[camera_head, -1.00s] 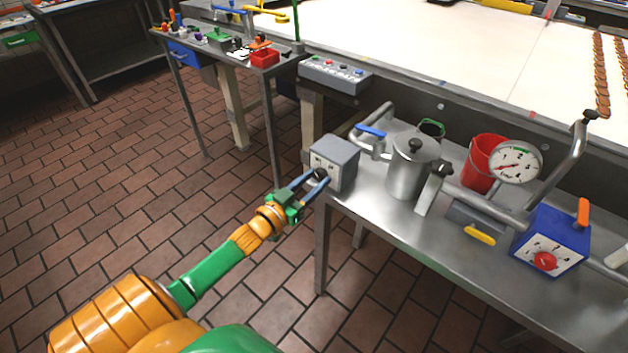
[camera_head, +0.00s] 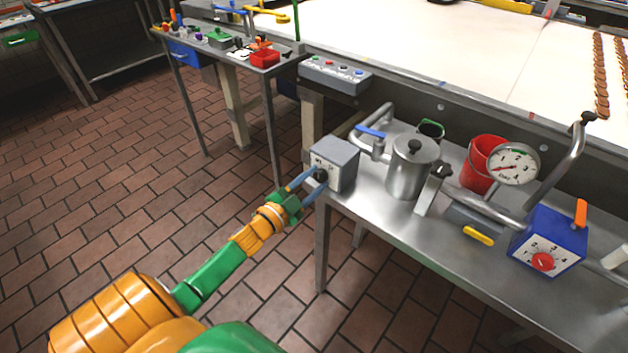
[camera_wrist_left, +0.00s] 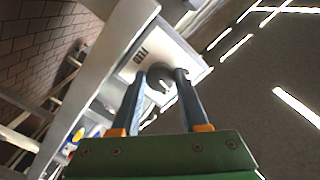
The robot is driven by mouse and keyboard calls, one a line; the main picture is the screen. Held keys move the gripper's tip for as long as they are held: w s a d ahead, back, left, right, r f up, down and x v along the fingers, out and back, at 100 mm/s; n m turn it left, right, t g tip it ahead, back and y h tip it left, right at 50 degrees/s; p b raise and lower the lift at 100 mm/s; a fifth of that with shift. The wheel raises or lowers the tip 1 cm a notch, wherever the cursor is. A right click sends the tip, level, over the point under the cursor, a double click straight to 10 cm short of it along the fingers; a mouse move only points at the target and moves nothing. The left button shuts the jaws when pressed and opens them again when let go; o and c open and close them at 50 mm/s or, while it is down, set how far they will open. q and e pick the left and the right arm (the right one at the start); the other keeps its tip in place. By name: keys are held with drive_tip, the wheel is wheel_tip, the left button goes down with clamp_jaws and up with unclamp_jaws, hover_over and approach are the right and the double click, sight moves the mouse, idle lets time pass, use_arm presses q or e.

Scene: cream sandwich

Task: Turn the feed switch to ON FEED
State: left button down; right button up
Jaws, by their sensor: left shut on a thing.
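The feed switch is a grey box (camera_head: 338,155) at the left corner of the steel table, with a pale labelled front and a small black knob (camera_head: 321,175). My left gripper (camera_head: 312,179) reaches it from the lower left, its blue-grey fingers on the two sides of the knob. In the left wrist view the fingers (camera_wrist_left: 158,85) are shut on the dark knob (camera_wrist_left: 158,76) in front of the white label plate (camera_wrist_left: 150,55). Part of the label shows beside the fingers; the knob's pointing direction is hidden. My right gripper is not in view.
On the steel table (camera_head: 400,215) stand a metal pot (camera_head: 410,170), a red bucket (camera_head: 478,165), a round gauge (camera_head: 513,165) and a blue box with a red dial (camera_head: 548,245). A button panel (camera_head: 335,75) is behind the switch. The floor to the left is clear.

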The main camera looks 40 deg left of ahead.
use_arm(q)
drive_tip(key=m, duration=0.4)
drive_tip(key=shift+m, duration=0.4)
idle(0.4)
drive_tip(key=shift+c, duration=2.1)
unclamp_jaws()
drive_tip(key=shift+s, duration=0.15)
drive_tip(key=s, duration=0.7)
drive_tip(key=shift+a, duration=0.25)
